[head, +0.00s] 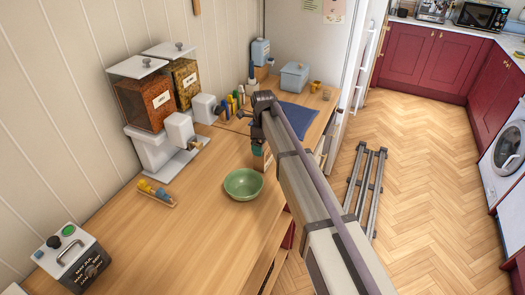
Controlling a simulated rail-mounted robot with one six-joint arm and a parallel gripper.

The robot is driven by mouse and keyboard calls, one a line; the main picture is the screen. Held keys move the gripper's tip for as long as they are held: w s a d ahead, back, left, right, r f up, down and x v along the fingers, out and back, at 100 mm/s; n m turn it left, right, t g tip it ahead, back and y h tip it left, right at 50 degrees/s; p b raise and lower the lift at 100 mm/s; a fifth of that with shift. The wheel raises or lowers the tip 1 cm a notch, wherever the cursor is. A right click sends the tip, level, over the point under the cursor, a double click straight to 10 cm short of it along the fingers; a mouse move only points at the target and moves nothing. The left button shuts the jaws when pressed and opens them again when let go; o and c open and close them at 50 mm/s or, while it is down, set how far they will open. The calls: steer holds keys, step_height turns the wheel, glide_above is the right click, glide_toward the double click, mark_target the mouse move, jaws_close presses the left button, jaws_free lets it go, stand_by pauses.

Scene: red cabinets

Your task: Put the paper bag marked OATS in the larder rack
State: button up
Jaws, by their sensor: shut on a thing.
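My gripper (258,147) points down over the wooden counter, beyond the green bowl, and my arm hides much of it. It is shut on a small tan paper bag (259,161), of which only a part shows beside the arm. No OATS marking can be read on it. I cannot tell whether the bag touches the counter. I cannot make out a larder rack in this view.
A green bowl (243,184) stands on the wooden counter (190,235), near its right edge. Two grain dispensers (146,95) stand along the wall. A control box (72,252) is at lower left. A blue mat (292,116) and a blue-grey tin (294,77) lie farther back.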

steer(key=shift+r, duration=0.15)
steer(key=shift+f, duration=0.25)
steer(key=o, duration=1.3)
steer(key=shift+r, duration=0.1)
steer(key=shift+o, duration=0.2)
step_height(320, 180, up, 13)
steer(key=p, duration=1.2)
steer(key=shift+f, duration=0.25)
steer(key=shift+f, duration=0.1)
